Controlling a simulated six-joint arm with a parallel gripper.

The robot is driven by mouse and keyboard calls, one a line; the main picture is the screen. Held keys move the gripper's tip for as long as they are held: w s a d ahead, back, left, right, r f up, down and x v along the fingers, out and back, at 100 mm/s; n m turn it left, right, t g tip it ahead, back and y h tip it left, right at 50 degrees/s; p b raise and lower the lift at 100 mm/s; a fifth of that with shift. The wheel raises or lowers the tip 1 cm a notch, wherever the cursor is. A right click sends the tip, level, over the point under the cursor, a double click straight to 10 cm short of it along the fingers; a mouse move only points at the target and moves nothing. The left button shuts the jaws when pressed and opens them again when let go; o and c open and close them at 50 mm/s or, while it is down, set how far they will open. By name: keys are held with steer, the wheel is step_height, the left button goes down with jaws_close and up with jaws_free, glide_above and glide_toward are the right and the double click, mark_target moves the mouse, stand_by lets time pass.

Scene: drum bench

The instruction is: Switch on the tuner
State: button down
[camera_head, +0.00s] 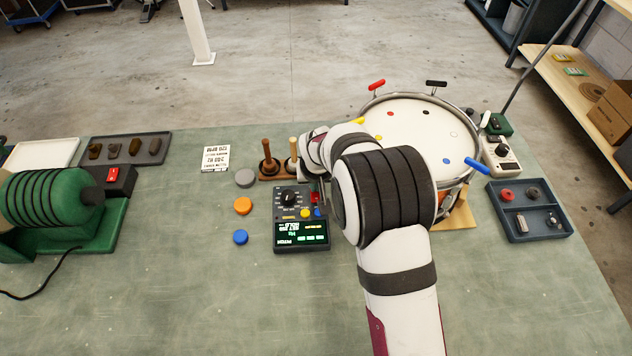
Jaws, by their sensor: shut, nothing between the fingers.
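The tuner (288,217) is a dark box on the green bench, left of my arm. It has a round black knob (290,198), yellow and blue buttons, and a red switch (314,197) at its upper right. Its display (301,234) is lit with green and orange text, upside down in this view. My gripper (323,191) is shut and empty, pointing down right beside the red switch. It is mostly hidden by my wrist and arm. I cannot tell whether it touches the switch, nor the switch's exact position.
A drum (413,123) with coloured keys stands right of the tuner. Grey, orange and blue discs (242,206) lie to its left. A wooden stand with mallets (268,164) is close behind it. A green motor (45,200) is far left. The bench front is clear.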

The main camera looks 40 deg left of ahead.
mark_target(317, 198)
steer(key=shift+s+d, duration=0.4)
steer(key=shift+r, duration=0.4)
step_height(317, 198, up, 13)
steer(key=shift+s+d+r, duration=0.15)
steer(key=shift+d, duration=0.05)
